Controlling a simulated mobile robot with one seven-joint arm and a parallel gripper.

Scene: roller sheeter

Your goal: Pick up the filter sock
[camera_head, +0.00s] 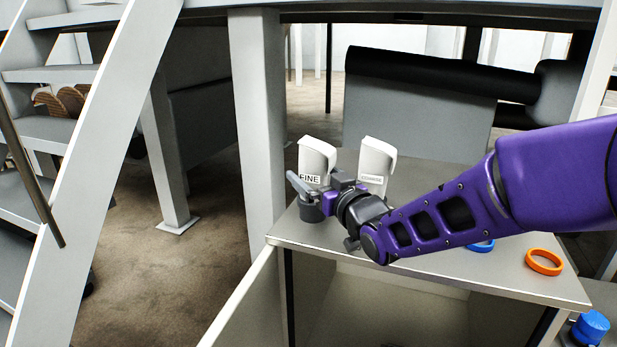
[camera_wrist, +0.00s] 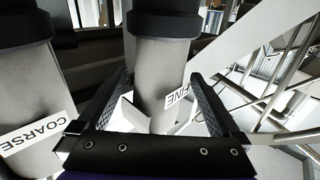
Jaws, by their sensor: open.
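Two pale upright pieces stand side by side on the cabinet top, one labelled FINE (camera_head: 316,158) and one labelled COARSE (camera_head: 376,160). I cannot tell for sure which is the filter sock. In the wrist view the FINE piece (camera_wrist: 160,72) is a grey cylinder with a dark collar and white folded material near my gripper. The COARSE piece (camera_wrist: 25,95) shows at the left there. My gripper (camera_head: 322,188) is open at the FINE piece, with its fingers (camera_wrist: 158,85) on either side of the cylinder. Contact is not clear.
The grey cabinet top (camera_head: 440,275) carries an orange ring (camera_head: 543,262) and a blue ring (camera_head: 481,246), partly behind my purple arm. A blue-capped item (camera_head: 590,327) is at lower right. A white post (camera_head: 260,130) and stairs (camera_head: 95,130) stand to the left.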

